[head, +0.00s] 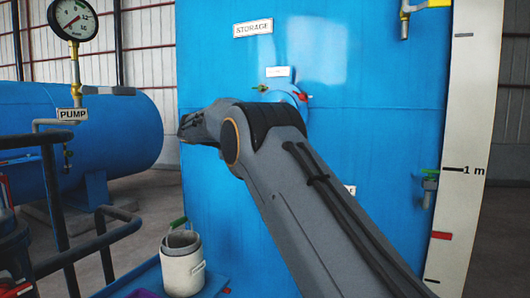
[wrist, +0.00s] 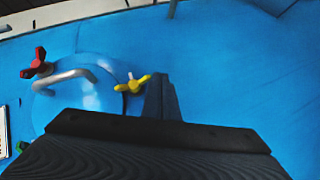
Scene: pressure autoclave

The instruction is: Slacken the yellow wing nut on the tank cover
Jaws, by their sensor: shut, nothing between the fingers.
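The yellow wing nut (wrist: 133,83) sits at the right edge of the round blue tank cover (wrist: 95,95) in the wrist view, its wings spread sideways. My gripper (wrist: 164,92) is shut and empty just right of the nut; whether it touches the nut I cannot tell. The cover also carries a grey handle (wrist: 65,77), a red wing nut (wrist: 38,64) and a green one (wrist: 22,146). In the head view the cover (head: 283,94) shows partly above my arm, with the green nut (head: 260,88) and red nut (head: 303,97); the yellow nut is hidden there.
The cover is on the large blue storage tank (head: 390,70). A pressure gauge (head: 73,18) and blue pump vessel (head: 120,130) stand at left. Below are black rails (head: 60,200) and a pale pot (head: 183,268). A white measuring board (head: 465,150) is at right.

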